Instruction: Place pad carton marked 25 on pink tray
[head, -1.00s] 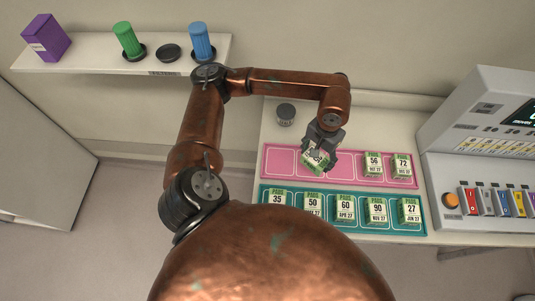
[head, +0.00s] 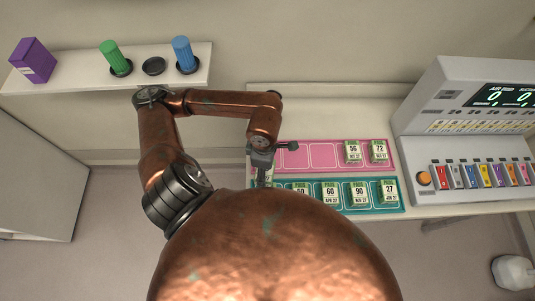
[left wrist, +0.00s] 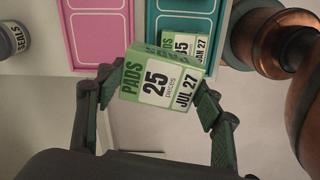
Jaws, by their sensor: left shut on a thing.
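The pad carton marked 25 (left wrist: 158,82), green and white with JUL 27 on it, is between the fingers of my left gripper (left wrist: 155,92) in the left wrist view. It is tilted and close to the camera. In the head view my left gripper (head: 262,168) is at the left end of the trays; its fingertips and the carton cannot be made out clearly. The pink tray (head: 341,141) has cartons 56 (head: 352,151) and 72 (head: 378,151) at its right end and bare outlined slots left of them. My right gripper is not in view.
The teal tray (head: 397,210) in front holds several pad cartons, including 60, 90 and 27. A console (head: 470,120) stands at the right. A shelf (head: 110,78) is at upper left. A round SEALS container (left wrist: 14,38) shows in the left wrist view.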

